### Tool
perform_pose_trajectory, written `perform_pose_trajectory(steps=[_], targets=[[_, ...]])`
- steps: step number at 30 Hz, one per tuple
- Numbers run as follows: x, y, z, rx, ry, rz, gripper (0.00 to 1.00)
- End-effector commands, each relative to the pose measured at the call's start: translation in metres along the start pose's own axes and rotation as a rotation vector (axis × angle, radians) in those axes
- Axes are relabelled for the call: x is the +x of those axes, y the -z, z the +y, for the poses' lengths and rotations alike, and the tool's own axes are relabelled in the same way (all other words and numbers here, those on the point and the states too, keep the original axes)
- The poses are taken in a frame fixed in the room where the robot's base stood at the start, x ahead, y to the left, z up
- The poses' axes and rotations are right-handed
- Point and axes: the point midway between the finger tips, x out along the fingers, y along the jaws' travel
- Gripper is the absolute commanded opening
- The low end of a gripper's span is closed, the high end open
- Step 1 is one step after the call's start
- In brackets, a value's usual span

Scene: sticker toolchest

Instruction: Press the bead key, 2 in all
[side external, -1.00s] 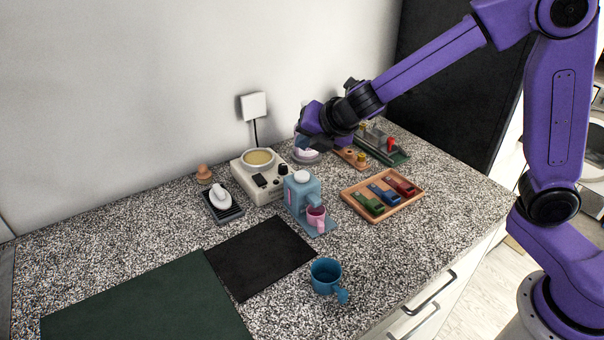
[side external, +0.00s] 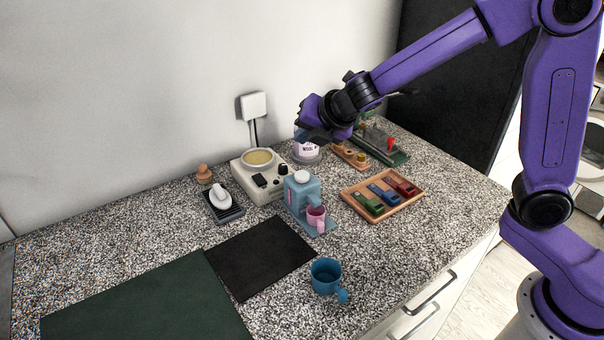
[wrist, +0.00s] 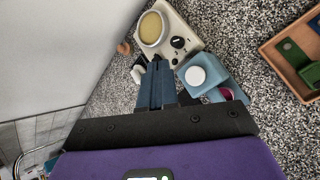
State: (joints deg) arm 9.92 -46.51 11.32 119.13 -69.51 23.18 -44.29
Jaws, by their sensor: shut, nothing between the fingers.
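A beige device (side external: 262,185) with a round pale-yellow bowl (side external: 258,157) stands near the wall. Its front has a dark key (side external: 260,180) and a black knob (side external: 283,169); no label is readable, so I cannot tell whether either is the bead key. In the wrist view the device (wrist: 172,45) lies beyond my fingertips, with its knob (wrist: 178,42) showing; the fingers cover part of its near edge. My gripper (wrist: 158,62) is shut and empty. In the side view my gripper (side external: 303,137) hangs above and right of the device, apart from it.
A white labelled jar (side external: 306,150) is behind my gripper. The dark mats in front are clear.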

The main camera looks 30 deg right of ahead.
Motion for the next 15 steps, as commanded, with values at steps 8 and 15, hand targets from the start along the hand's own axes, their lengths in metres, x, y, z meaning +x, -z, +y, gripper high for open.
perform_pose_trajectory(steps=[8, 15], targets=[[-0.011, -0.007, 0.009, 0.002, -0.001, 0.001, 0.00], [-0.020, -0.010, 0.012, 0.001, -0.005, -0.002, 0.00]])
